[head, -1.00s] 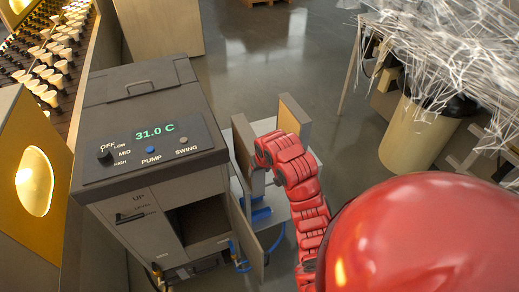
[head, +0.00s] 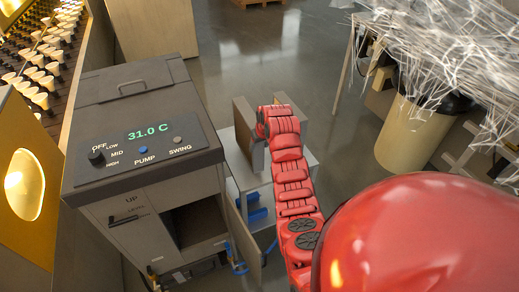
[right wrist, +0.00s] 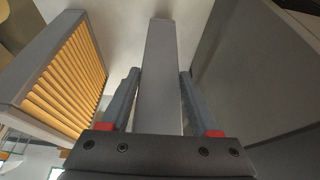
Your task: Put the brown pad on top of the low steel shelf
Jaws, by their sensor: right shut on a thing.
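My right gripper (head: 270,118) is at the far end of my red arm, beside the cooler and over the low steel shelf (head: 232,168). In the right wrist view its two fingers (right wrist: 158,100) are shut on a grey-framed slab (right wrist: 158,65), seen edge-on. I take this slab to be the brown pad (head: 256,155), whose brownish-grey face stands upright left of the gripper in the head view. I cannot tell whether its lower edge touches the shelf. A second framed pad with orange slats (right wrist: 72,70) stands apart at the left in the wrist view. My left gripper is not in view.
The grey cooler (head: 140,110) with a 31.0 C display stands close left of the shelf, with an open bay (head: 195,220) low in front. A tan bin (head: 415,130) and white stringy material (head: 450,50) are at right.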

